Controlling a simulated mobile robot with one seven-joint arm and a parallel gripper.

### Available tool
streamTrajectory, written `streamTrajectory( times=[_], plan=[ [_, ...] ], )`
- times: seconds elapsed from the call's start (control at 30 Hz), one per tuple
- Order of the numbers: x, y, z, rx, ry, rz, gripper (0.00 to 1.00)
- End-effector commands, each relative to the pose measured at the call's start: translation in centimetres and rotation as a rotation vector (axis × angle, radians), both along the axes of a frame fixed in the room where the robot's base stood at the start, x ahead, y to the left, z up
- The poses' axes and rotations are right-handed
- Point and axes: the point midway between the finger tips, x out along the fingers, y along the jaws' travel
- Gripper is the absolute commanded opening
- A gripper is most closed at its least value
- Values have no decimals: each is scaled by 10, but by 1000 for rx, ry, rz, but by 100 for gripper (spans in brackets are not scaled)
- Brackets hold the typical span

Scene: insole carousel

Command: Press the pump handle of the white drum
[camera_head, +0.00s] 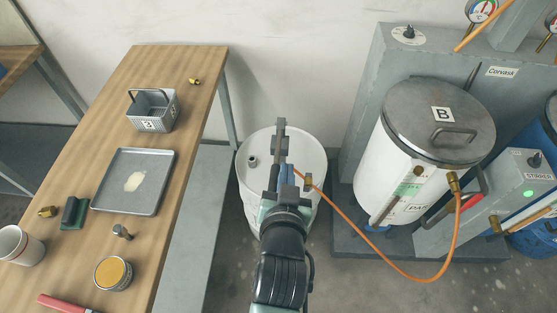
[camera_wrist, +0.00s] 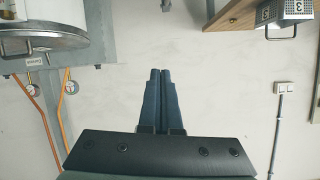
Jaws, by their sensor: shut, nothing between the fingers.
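The white drum (camera_head: 312,150) stands on the floor between the table and the machine, in the head view. Its grey pump handle (camera_head: 281,135) rises from the drum top as a narrow upright bar. My gripper (camera_head: 284,170) is over the drum, right at the pump in the picture, and partly hides it. I cannot tell whether it touches the handle. In the wrist view my gripper's blue fingers (camera_wrist: 160,75) are together with nothing between them.
An orange hose (camera_head: 380,262) loops from the pump to the white tank marked B (camera_head: 370,170). The wooden table (camera_head: 190,75) on the left holds a tray (camera_head: 110,190), a basket (camera_head: 165,112) and small parts. A grey machine (camera_head: 375,75) stands right of the drum.

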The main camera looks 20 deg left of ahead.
Motion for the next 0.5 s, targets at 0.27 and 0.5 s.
streamTrajectory(
  times=[0.27, 0.5],
  plan=[
    [-28, 8, -41, 2, 111, 22, 0],
    [-27, 8, -41, 2, 109, 22, 0]
  ],
)
